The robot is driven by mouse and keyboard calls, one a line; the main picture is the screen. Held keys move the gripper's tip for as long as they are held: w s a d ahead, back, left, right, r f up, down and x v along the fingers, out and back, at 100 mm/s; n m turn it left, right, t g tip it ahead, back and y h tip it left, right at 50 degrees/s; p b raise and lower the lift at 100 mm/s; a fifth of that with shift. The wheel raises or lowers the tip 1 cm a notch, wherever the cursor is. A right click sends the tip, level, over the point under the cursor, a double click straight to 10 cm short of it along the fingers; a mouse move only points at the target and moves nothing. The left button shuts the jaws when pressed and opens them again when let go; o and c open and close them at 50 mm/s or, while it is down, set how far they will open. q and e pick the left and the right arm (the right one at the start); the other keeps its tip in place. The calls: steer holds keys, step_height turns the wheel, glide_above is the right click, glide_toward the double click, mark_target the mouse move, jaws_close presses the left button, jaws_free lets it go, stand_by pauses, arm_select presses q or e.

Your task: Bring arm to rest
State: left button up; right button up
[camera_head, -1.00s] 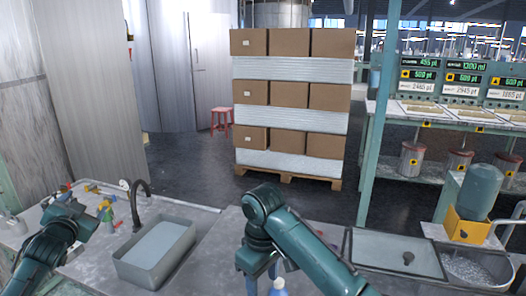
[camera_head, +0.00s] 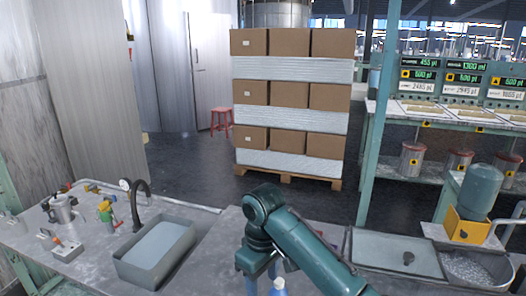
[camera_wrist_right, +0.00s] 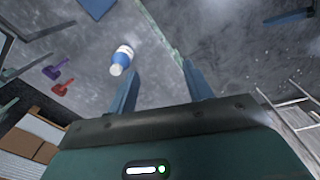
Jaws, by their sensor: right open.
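My right arm (camera_head: 300,245) comes in from the lower right of the head view, bent over the worktop with its lower end pointing down. My right gripper (camera_wrist_right: 160,78) shows in the right wrist view with its two blue fingers apart and nothing between them. A blue and white bottle (camera_wrist_right: 122,60) is beyond the left finger, apart from it. The bottle's top (camera_head: 279,287) also shows at the bottom edge of the head view. My left arm and left gripper are out of view.
A lidded tray (camera_head: 395,262) and a bin of pellets (camera_head: 470,270) are at right. Stacked boxes (camera_head: 290,95) stand beyond.

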steer(key=s+d+f+m+t+y, duration=0.1)
steer(key=s+f+m+t+y, duration=0.15)
steer(key=f, duration=0.65)
steer(key=s+d+f+m+t+y, duration=0.1)
steer(key=s+f+m+t+y, duration=0.2)
steer(key=f, duration=0.5)
steer(key=s+d+f+m+t+h, duration=0.1)
steer(key=s+d+t, duration=0.4)
steer(key=s+d, duration=0.7)
steer(key=s+h, duration=0.1)
steer(key=s, duration=0.2)
steer(key=shift+d+f, duration=0.25)
steer(key=shift+d, duration=0.15)
steer(key=shift+m, duration=0.25)
steer(key=shift+c, duration=0.2)
